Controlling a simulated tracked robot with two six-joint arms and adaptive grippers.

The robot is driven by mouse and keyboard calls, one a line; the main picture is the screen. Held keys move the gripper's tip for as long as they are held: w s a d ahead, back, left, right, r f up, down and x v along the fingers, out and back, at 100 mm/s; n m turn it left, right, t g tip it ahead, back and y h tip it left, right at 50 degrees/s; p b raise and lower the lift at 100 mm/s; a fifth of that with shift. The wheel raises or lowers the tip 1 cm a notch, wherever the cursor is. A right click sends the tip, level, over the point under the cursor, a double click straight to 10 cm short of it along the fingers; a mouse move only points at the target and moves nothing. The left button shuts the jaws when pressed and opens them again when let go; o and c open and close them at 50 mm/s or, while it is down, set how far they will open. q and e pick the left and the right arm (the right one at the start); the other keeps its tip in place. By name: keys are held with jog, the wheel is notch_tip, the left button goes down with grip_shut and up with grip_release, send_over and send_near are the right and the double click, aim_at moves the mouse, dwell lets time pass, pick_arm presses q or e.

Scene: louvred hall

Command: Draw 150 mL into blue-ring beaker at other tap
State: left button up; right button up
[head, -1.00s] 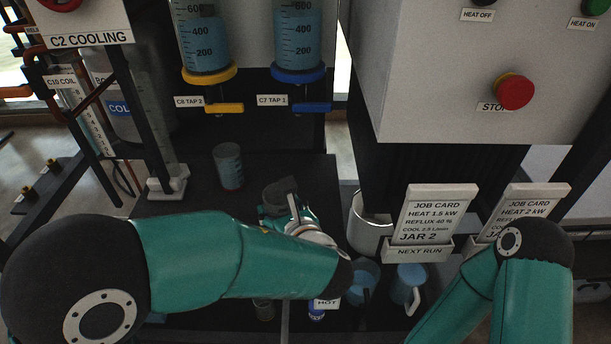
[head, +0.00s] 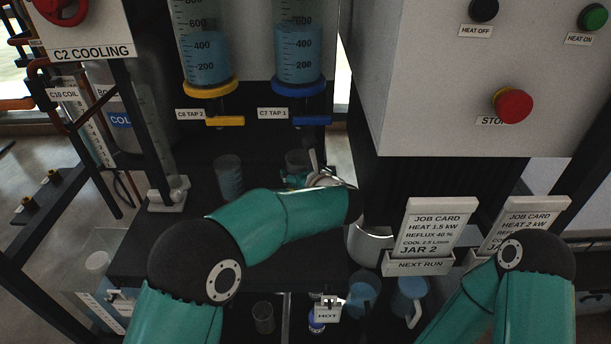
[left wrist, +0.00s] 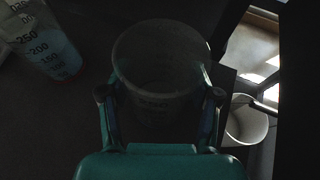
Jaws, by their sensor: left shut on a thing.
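My left gripper (head: 298,178) is shut on a clear beaker (head: 298,160), upright over the dark bench below the blue C7 tap 1 (head: 301,116). In the left wrist view the fingers (left wrist: 160,105) clasp this beaker (left wrist: 158,42) from both sides; its inside looks dark, with no liquid to be made out. I cannot tell its ring colour. Another beaker (head: 229,176) with bluish liquid stands to its left, below the yellow C6 tap 2 (head: 225,121); it also shows in the left wrist view (left wrist: 45,45). My right gripper is out of view.
Graduated cylinders of blue liquid rise above the taps.

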pick_arm(q)
jog(key=shift+f+b, duration=0.3)
jog(key=shift+f, duration=0.45)
jog(key=shift+f, duration=0.15)
jog(key=o, duration=1.1)
jog(key=shift+o, duration=0.2)
